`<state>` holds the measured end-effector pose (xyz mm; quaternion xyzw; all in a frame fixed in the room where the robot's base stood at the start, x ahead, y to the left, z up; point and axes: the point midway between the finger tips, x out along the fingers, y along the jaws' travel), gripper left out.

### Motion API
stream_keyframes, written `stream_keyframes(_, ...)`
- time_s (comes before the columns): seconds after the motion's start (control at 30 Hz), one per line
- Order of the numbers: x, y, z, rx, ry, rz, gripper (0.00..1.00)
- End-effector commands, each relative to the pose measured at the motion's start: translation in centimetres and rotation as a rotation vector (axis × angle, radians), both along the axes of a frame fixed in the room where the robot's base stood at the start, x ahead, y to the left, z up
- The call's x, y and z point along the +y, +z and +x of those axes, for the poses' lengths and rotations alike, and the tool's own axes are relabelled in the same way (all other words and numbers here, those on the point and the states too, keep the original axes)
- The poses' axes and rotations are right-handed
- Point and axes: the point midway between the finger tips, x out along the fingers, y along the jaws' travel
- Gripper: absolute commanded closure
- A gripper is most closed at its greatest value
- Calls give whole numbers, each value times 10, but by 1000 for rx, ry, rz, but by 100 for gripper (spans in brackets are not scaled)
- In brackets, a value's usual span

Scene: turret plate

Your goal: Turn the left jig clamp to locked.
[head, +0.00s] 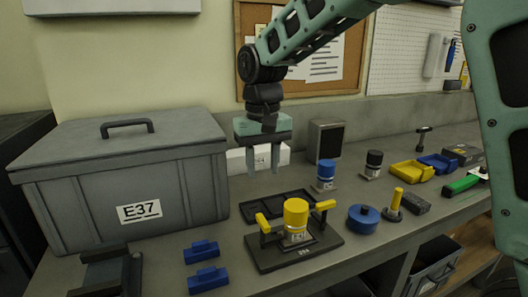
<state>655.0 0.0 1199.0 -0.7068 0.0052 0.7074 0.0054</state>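The jig (272,262) is a dark plate on the bench, with a yellow cylinder (296,213) standing upright at its middle. The left jig clamp (262,223) has a yellow handle and sits left of the cylinder. The right jig clamp (325,205) has a similar yellow handle on the other side. I cannot tell from this view whether either clamp is locked. My gripper (263,170) points down above and behind the jig, apart from both clamps. Its two fingers are spread with nothing between them.
A large grey E37 case (100,180) stands at left. Blue blocks (206,278) lie left of the jig. A dark tray (277,204) is behind it. A blue round part (363,217) and a yellow-handled peg (394,203) stand at right. A blue-topped cylinder (326,172) stands behind.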

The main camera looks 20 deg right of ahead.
Motion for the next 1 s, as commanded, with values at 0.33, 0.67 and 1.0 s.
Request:
stream_keyframes(0.33,0,35,-1,2,0,-1,62)
stream_keyframes(0.67,0,36,-1,2,0,-1,62)
stream_keyframes(1.0,30,17,-44,6,125,31,62)
